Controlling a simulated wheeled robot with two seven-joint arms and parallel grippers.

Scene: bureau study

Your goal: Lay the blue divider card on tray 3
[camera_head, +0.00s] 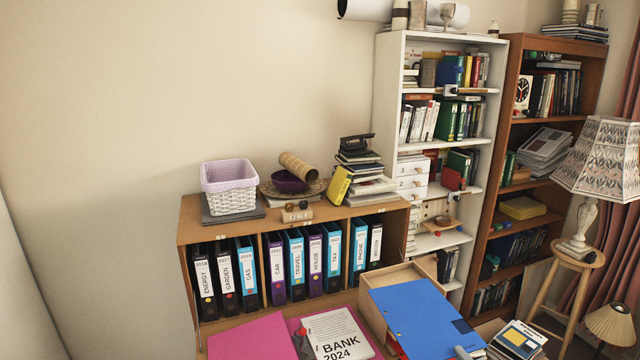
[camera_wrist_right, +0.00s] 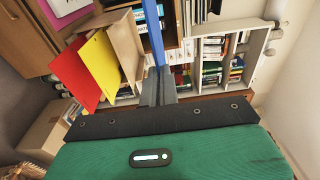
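The blue divider card (camera_head: 412,312) is in the lower right middle of the head view, above or in front of a wooden box. In the right wrist view the blue card (camera_wrist_right: 154,30) shows nearly edge-on between the fingers of my right gripper (camera_wrist_right: 158,88), which is shut on it. In the head view only a small part of the right gripper (camera_head: 462,352) shows at the bottom edge, beside the card. My left gripper is not in view.
The wooden box (camera_head: 372,277) is partly hidden by the card. Red (camera_wrist_right: 78,72) and yellow (camera_wrist_right: 101,62) cards stand by the box in the wrist view. A pink folder with a BANK 2024 sheet (camera_head: 338,338) lies left. A lamp (camera_head: 590,205) stands on a stool at right.

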